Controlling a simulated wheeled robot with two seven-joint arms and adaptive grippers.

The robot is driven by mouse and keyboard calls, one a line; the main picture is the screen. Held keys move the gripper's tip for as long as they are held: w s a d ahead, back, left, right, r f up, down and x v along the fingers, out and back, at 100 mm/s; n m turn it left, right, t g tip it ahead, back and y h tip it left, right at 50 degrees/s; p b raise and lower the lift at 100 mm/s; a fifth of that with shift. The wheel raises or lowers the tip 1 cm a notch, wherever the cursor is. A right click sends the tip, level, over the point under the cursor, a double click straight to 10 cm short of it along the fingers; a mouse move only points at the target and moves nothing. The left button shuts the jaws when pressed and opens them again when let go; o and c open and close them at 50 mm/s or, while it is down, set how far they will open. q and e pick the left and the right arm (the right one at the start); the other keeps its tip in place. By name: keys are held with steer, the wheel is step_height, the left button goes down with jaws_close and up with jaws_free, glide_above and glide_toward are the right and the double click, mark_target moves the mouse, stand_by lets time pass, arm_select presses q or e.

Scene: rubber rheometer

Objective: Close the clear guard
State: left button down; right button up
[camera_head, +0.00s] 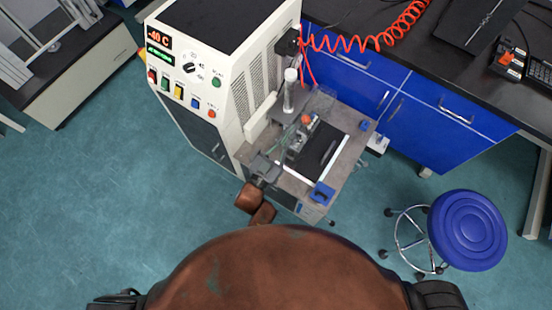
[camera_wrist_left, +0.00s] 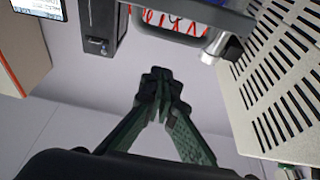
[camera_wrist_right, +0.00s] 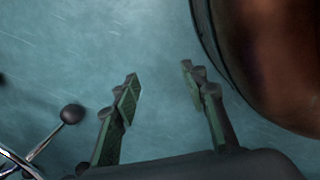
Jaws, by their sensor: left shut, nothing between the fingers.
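The clear guard (camera_head: 320,101) is hard to make out in the head view. A faint see-through pane shows at the back of the machine's work table, beside the upright cylinder, and its exact edges and angle cannot be told. My left gripper (camera_head: 284,153) is over the left front part of that table. In the left wrist view its fingers (camera_wrist_left: 160,80) are together with nothing between them. Whether it touches the guard cannot be told. My right gripper (camera_wrist_right: 160,75) is open and empty above the floor in the right wrist view; it is not in the head view.
The white machine cabinet (camera_head: 225,85) with coloured buttons stands left of the work table (camera_head: 345,160). Blue drawers (camera_head: 425,125) and a dark bench are behind it. A blue stool (camera_head: 467,230) stands on the right. The floor in front is mostly clear.

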arm_select(q)
steer(key=f+p+v, duration=0.1)
steer(key=f+v, duration=0.1)
steer(key=v, duration=0.7)
steer(key=shift+p, duration=0.3)
arm_select(e)
steer(key=s, duration=0.1)
steer(key=s+f, duration=0.1)
steer(key=s, duration=0.1)
steer(key=s+f, duration=0.1)
steer(key=shift+s+d+f, duration=0.1)
steer(key=shift+s, duration=0.05)
arm_select(q)
steer(key=shift+f, duration=0.1)
